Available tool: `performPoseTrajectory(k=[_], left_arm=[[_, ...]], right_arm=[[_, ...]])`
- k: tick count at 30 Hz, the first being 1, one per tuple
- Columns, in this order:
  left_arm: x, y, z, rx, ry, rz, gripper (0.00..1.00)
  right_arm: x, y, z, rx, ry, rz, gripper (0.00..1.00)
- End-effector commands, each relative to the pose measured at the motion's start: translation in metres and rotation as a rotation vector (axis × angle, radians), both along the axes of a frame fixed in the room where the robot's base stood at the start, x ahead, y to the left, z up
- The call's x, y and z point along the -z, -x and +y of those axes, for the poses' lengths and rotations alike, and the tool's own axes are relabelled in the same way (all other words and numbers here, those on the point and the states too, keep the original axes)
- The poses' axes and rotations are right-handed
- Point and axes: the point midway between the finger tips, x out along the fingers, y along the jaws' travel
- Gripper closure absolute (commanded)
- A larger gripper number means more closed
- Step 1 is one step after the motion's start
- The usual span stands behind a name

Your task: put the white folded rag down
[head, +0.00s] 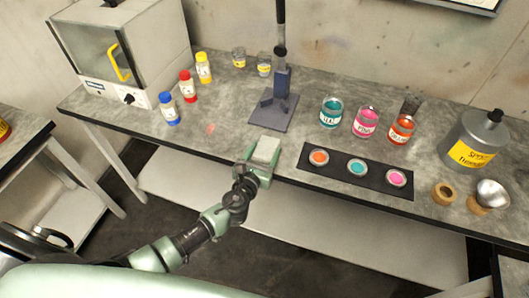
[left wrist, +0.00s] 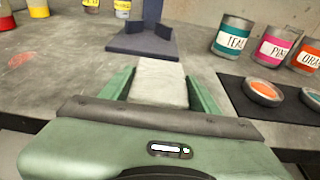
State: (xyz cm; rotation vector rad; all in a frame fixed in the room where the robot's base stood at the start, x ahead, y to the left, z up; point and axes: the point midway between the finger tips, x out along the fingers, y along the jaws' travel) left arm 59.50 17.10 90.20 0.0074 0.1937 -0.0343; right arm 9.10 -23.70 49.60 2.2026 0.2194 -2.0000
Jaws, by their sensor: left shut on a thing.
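The white folded rag (head: 266,150) is a small pale block between the fingers of my left gripper (head: 262,158). In the left wrist view the rag (left wrist: 158,82) sits between the two green fingers (left wrist: 158,90), which are shut on it. In the head view the gripper is at the bench's front edge, in front of the dark stand base. I cannot tell whether the rag touches the bench top. My right gripper is not in view.
The dark stand (head: 272,112) is just behind the rag. A black mat (head: 338,170) with three paint lids lies to the right. Teal (head: 331,113), pink and orange cans stand behind it. Small bottles (head: 168,108) stand at the left. Bare grey bench (head: 225,125) lies left of the stand.

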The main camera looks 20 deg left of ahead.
Motion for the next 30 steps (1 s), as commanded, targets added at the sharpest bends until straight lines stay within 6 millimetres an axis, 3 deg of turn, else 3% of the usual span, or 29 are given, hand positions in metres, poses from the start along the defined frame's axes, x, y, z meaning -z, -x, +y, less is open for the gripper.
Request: performPoseTrajectory(k=[6, 7, 9, 21, 26, 30], left_arm=[[0.005, 0.000, 0.000, -0.001, 0.000, 0.000, 0.77], [0.004, 0.000, 0.000, -0.001, 0.000, 0.000, 0.36], [0.003, 0.000, 0.000, -0.001, 0.000, 0.000, 0.17], [-0.003, 0.000, 0.000, -0.001, 0.000, 0.000, 0.17], [-0.004, 0.025, 0.001, 0.001, 0.000, 0.002, 0.17], [-0.009, 0.056, 0.002, 0.001, 0.001, 0.003, 0.17]], right_arm=[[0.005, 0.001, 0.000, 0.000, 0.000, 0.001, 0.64], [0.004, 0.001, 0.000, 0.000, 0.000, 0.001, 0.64], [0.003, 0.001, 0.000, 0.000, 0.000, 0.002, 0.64], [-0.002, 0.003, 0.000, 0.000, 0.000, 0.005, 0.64], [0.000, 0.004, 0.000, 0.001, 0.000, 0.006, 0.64], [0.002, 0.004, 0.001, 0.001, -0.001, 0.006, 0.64]])
